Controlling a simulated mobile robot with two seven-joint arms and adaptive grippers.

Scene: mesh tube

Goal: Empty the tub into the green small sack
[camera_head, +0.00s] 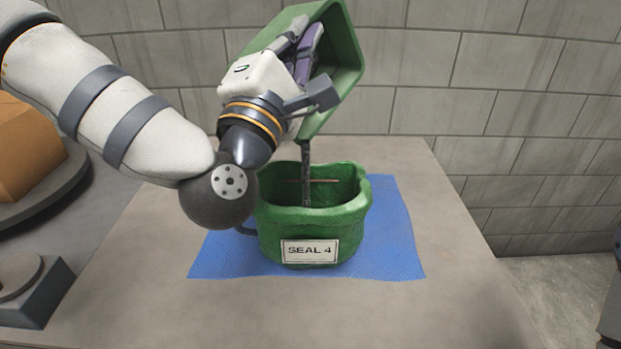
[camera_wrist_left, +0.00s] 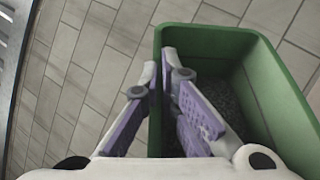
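My left gripper (camera_head: 307,50) is shut on the wall of the green tub (camera_head: 346,52) and holds it tilted above the sack. In the left wrist view the fingers (camera_wrist_left: 168,68) straddle the wall of the tub (camera_wrist_left: 281,98). Dark grey grains (camera_wrist_left: 226,97) show inside the tub. A dark stream (camera_head: 305,160) falls from the tub's lower edge into the green small sack (camera_head: 268,222). The sack stands upright and open, with a white label (camera_head: 310,251) reading "SEAL 4". A thin reddish line shows on its inner wall. Its bottom is hidden. My right gripper is not in view.
The sack stands on a blue mat (camera_head: 399,247) on a grey table (camera_head: 455,290). An orange-brown block (camera_head: 25,150) rests on a dark round stand at the left. A tiled wall (camera_head: 500,75) rises behind. The table right of the mat is clear.

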